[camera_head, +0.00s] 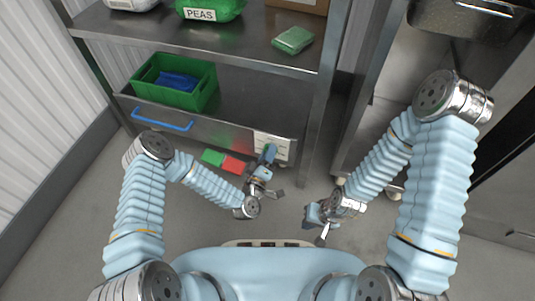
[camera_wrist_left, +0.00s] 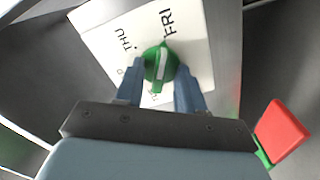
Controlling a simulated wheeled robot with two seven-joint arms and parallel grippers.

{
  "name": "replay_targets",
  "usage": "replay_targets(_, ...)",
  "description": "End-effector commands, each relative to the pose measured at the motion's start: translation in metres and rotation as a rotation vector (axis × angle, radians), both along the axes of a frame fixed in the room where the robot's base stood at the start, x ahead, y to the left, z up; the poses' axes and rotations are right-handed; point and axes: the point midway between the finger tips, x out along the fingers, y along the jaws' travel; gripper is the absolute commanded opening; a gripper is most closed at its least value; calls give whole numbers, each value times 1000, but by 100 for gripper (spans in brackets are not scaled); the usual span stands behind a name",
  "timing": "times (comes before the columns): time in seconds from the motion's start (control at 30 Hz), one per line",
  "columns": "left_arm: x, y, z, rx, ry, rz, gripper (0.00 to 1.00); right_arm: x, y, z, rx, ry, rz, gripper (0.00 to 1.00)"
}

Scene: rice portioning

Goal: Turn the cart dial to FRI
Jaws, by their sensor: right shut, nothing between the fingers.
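The dial (camera_wrist_left: 161,65) is a round green knob with a white bar, on a white card in the left wrist view. The bar stands nearly upright in the picture, its upper end towards the FRI label (camera_wrist_left: 168,21). The THU label (camera_wrist_left: 126,40) is to its left; lower lettering is partly hidden. The card (camera_head: 272,146) is on the cart's front in the head view. My left gripper (camera_head: 268,158) is at the card, its blue fingers on either side of the knob; whether they press on it is unclear. My right gripper (camera_head: 314,222) is shut and empty, away from the cart.
The cart's lower shelf holds a green crate (camera_head: 147,95) with a blue item inside. A blue handle (camera_head: 162,119) is on its front. Red and green pieces (camera_head: 233,164) show below the cart front.

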Motion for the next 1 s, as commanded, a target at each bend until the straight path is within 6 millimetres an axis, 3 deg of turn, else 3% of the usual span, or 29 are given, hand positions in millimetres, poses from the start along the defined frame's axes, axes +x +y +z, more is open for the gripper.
replay_targets(0.27, -5, 2, 1, -1, -1, 0, 38, 0, 0, 1, 0, 0, 0, 0)
replay_targets(0.37, -19, 6, 1, -1, 2, 0, 38, 0, 0, 3, 0, -1, 0, 0)
replay_targets(0.8, -113, 37, 0, -2, 4, 0, 38, 0, -1, 10, -2, -2, -2, 0)
replay_targets(1.0, -130, 42, 1, -1, 0, 1, 38, 0, -1, 11, -3, -2, -2, 0)
